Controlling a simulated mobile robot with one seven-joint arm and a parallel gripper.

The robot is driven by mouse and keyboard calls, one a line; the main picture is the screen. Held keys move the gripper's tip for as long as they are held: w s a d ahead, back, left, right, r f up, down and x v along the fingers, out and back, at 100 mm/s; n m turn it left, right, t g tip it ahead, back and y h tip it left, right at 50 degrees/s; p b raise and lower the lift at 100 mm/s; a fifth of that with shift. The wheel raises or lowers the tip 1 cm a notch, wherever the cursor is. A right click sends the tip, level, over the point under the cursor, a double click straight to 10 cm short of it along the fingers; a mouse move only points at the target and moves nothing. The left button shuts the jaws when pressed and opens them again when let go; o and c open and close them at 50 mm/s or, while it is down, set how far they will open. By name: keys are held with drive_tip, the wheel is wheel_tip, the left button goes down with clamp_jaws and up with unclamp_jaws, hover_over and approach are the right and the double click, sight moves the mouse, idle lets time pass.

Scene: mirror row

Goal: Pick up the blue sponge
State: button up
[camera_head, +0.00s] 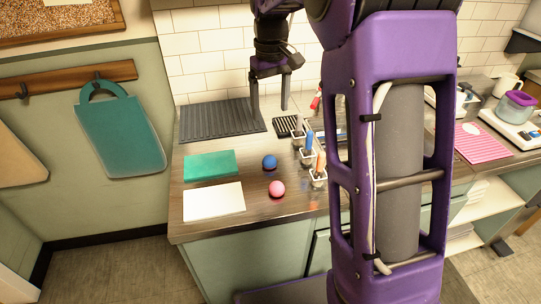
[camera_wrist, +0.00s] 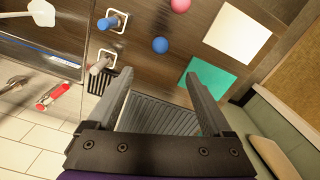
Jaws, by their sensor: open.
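A round blue ball-like thing (camera_head: 269,162), which looks to be the blue sponge, rests on the dark wooden counter beside the right end of a teal mat. It also shows in the wrist view (camera_wrist: 160,45), beyond the fingertips and clear of them. A similar pink ball (camera_head: 277,188) lies a little nearer the front edge. My gripper (camera_head: 269,106) points down over the back of the counter, near the ribbed dark mat. In the wrist view my gripper (camera_wrist: 158,74) has its two fingers wide apart with nothing between them.
The teal mat (camera_head: 211,165) and a white mat (camera_head: 213,201) lie left of the balls. Small white holders (camera_head: 318,179) with blue and orange items stand close on the right. The ribbed dark mat (camera_head: 220,119) lies behind, before the tiled wall (camera_head: 200,62).

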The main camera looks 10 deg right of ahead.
sight(270, 159)
wheel_tip(270, 159, down, 17)
drive_tip(key=b, duration=0.2)
drive_tip(key=shift+a+r+b, duration=0.1)
drive_tip(key=shift+b, duration=0.2)
clamp_jaws()
idle(0.4)
